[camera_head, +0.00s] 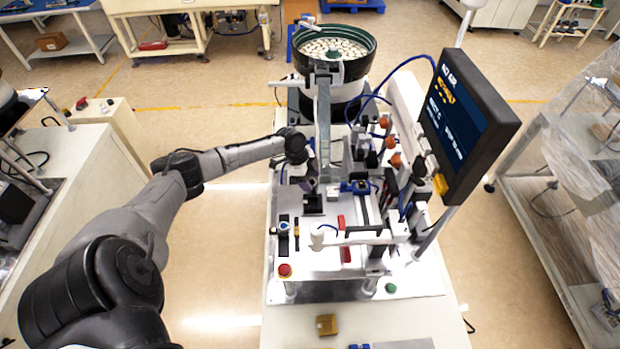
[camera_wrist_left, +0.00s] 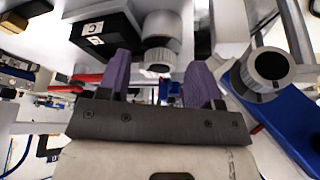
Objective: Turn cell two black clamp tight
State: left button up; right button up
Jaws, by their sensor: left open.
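My left gripper (camera_head: 308,184) reaches in from the left and hangs low over the middle of the machine plate, near a small black block (camera_head: 313,204). In the left wrist view its two purple fingers (camera_wrist_left: 161,88) stand apart with nothing held between them. A grey cylinder with a ribbed knob end (camera_wrist_left: 159,58) shows in the gap between the fingers, beyond the tips. A black block with a white label (camera_wrist_left: 100,38) is beside it on the left. I cannot tell which of these parts is the black clamp. My right gripper is out of view.
A second ribbed grey knob (camera_wrist_left: 267,70) stands close to the right finger, beside a blue part (camera_wrist_left: 285,118). The bowl feeder (camera_head: 335,50) and its chute rise behind the gripper. A monitor (camera_head: 460,120) and orange-topped parts (camera_head: 394,160) crowd the right side.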

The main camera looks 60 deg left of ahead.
pick_arm(q)
jog(key=shift+f, duration=0.1)
jog(key=c, duration=0.9)
jog(key=shift+w+f+b, duration=0.1)
jog(key=shift+f+b, duration=0.1)
jog(key=shift+b, duration=0.4)
jog(key=shift+r+m+b, duration=0.1)
jog(key=shift+m+b, duration=0.35)
jog(key=shift+m, duration=0.25)
jog(key=shift+r+g, duration=0.15)
jog(key=shift+g, duration=0.15)
jog(key=o, duration=0.9)
jog(key=b+v, duration=0.2)
jog(key=v, duration=1.1)
jog(key=shift+a+r, duration=0.25)
jog(key=shift+r, duration=0.05)
